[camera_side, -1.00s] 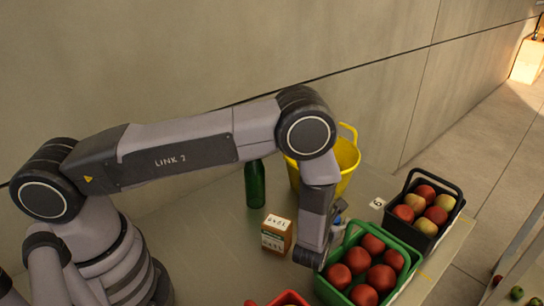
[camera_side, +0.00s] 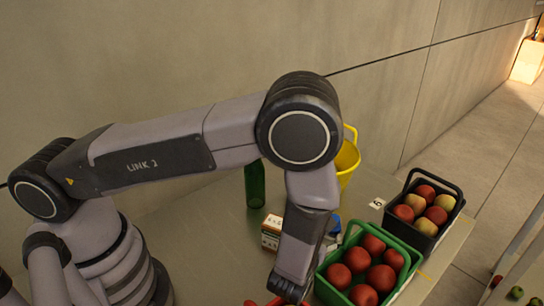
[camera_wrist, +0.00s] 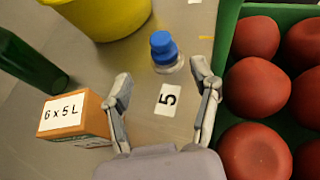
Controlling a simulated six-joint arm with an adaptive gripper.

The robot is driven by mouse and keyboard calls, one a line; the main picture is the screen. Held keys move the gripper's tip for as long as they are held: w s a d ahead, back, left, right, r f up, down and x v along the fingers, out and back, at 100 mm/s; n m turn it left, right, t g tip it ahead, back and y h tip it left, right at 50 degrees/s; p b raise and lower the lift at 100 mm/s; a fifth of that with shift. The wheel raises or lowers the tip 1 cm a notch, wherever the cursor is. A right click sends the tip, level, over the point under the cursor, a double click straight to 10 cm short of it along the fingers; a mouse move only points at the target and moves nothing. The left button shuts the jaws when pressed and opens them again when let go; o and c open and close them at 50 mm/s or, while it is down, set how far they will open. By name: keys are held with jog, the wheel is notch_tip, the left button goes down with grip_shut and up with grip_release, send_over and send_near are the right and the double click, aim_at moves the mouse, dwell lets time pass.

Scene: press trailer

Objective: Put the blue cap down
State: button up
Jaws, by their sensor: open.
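The blue cap (camera_wrist: 162,42) stands upright in the wrist view, on top of a small pale, clear-looking piece on the grey table. My gripper (camera_wrist: 161,78) is open and empty. Its two fingers are spread left and right, and the cap lies beyond the tips, roughly centred between them and apart from both. In the side view a small bit of blue (camera_side: 335,227) shows just right of my wrist. My fingers are hidden there behind the wrist.
A green crate of red apples (camera_wrist: 224,35) is close right of my right finger. An orange-brown box (camera_wrist: 85,124), a green bottle (camera_wrist: 30,65) and a yellow bucket (camera_wrist: 100,15) are on the left. A label reading 5 (camera_wrist: 168,99) lies between my fingers. A black crate (camera_side: 424,228) stands farther off.

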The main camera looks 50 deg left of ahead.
jog(key=s+a+r+n+g+y, duration=0.2)
jog(key=a+r+n+g+y, duration=0.15)
jog(key=a+r+n, duration=0.6)
jog(key=s+a+r+n+g+y, duration=0.2)
jog(key=a+r+n+g, duration=0.35)
jog(key=r, duration=0.65)
jog(key=s+a+r+n+g+h, duration=0.1)
jog(key=s+a+r+n+h, duration=0.15)
jog(key=s+n, duration=0.2)
jog(key=s+a+r+n+g+h, duration=0.1)
jog(key=s+a+r+n, duration=0.3)
jog(key=s, duration=0.2)
jog(key=s+d+r+n+t+h, duration=0.3)
jog(key=s+n+h, duration=0.4)
jog(key=s, duration=0.3)
jog(key=shift+r+n+t, duration=0.5)
jog(key=shift+r+n, duration=0.05)
jog(key=shift+r, duration=0.75)
